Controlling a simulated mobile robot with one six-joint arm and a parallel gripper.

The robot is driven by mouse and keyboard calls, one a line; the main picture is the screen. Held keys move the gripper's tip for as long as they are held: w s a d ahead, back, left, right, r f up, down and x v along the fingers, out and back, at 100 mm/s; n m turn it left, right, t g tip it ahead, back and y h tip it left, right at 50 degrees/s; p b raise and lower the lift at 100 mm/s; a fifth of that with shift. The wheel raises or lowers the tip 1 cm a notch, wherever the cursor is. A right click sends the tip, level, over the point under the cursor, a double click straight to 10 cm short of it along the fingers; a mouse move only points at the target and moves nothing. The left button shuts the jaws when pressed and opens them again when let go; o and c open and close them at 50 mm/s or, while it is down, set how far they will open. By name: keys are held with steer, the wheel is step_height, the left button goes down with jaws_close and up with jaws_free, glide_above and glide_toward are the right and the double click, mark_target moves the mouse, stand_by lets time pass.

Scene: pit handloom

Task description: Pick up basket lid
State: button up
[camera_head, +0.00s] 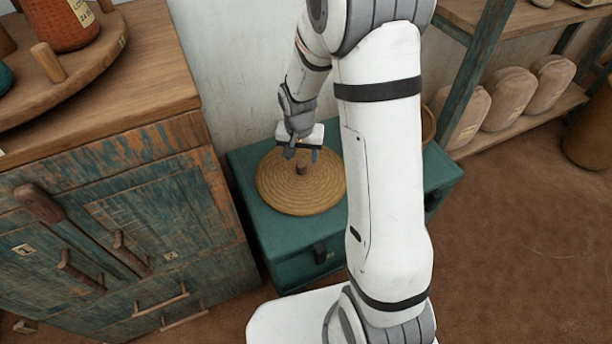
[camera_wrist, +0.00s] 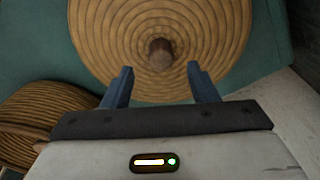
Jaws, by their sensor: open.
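The basket lid (camera_head: 285,192) is a round, flat, coiled straw disc with a short brown wooden knob (camera_head: 301,168) at its middle. It lies on top of a teal cabinet (camera_head: 262,228). In the wrist view the lid (camera_wrist: 110,40) fills the top middle, and its knob (camera_wrist: 160,53) stands beyond the fingertips, roughly centred between them. My gripper (camera_head: 301,154) is above the lid near the knob, open and empty. Its two dark fingers also show in the wrist view (camera_wrist: 163,72). My arm hides the right part of the cabinet top in the head view.
A woven basket (camera_wrist: 40,120) shows at the lower left of the wrist view, and partly behind my arm in the head view (camera_head: 428,125). A worn wooden cabinet (camera_head: 150,215) stands close on the left. A pale wall (camera_head: 225,60) is behind. A shelf (camera_head: 520,125) with several wrapped bundles stands at right.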

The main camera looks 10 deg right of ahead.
mark_target(301, 163)
steer(key=f, duration=0.1)
steer(key=f+b, duration=0.1)
steer(key=f, duration=0.1)
steer(key=w+f+b, duration=0.1)
steer(key=f, duration=0.1)
steer(key=shift+d+f, duration=0.1)
steer(key=shift+f, duration=0.05)
steer(key=c, duration=1.1)
